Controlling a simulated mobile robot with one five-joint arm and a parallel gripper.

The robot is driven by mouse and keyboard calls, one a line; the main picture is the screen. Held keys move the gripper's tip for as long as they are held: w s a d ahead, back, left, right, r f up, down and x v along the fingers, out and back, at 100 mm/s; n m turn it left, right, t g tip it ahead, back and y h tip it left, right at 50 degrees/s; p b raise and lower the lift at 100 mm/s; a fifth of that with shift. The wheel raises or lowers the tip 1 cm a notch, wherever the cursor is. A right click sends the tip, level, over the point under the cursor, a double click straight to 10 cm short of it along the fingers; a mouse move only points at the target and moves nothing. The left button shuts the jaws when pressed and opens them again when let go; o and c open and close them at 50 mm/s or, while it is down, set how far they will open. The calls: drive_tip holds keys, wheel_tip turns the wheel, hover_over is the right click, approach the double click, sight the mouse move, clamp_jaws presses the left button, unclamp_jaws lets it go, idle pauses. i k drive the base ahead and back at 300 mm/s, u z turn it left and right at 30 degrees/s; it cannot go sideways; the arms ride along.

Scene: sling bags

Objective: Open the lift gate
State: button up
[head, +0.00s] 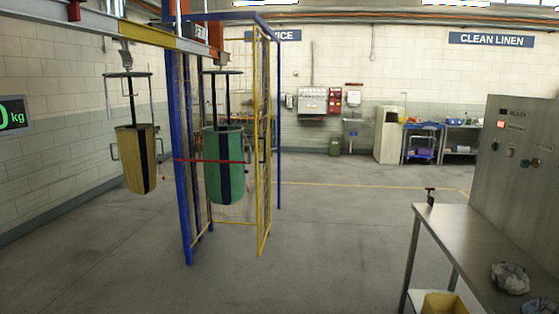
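A blue-framed enclosure (184,170) with mesh sides stands left of centre in the head view, with a yellow-edged mesh panel (264,150) on its right side. The panel shows nearly edge-on, and I cannot tell whether it is the gate or whether it is latched. A thin red bar or strap (182,160) crosses the enclosure's front at mid-height. A green sling bag (223,183) with a dark stripe hangs at the enclosure, with the red line across its upper part. My gripper is not in view.
A yellow sling bag (135,160) hangs from the overhead rail (130,32) at left. At right are a steel table (455,228) with grey cloth bundles (510,277), and a steel control cabinet (520,175) with small buttons. The floor between enclosure and table is clear.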

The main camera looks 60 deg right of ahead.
sight(254, 27)
drive_tip(key=z, duration=1.5)
drive_tip(key=k, duration=0.8)
drive_tip(key=u, duration=0.05)
drive_tip(key=i, duration=0.8)
drive_tip(key=z, duration=1)
drive_tip(key=i, duration=1.25)
drive_tip(key=z, duration=0.8)
drive_tip(key=i, duration=1.8)
drive_tip(key=u, duration=1.05)
drive_tip(key=i, duration=1)
drive_tip(key=u, duration=0.85)
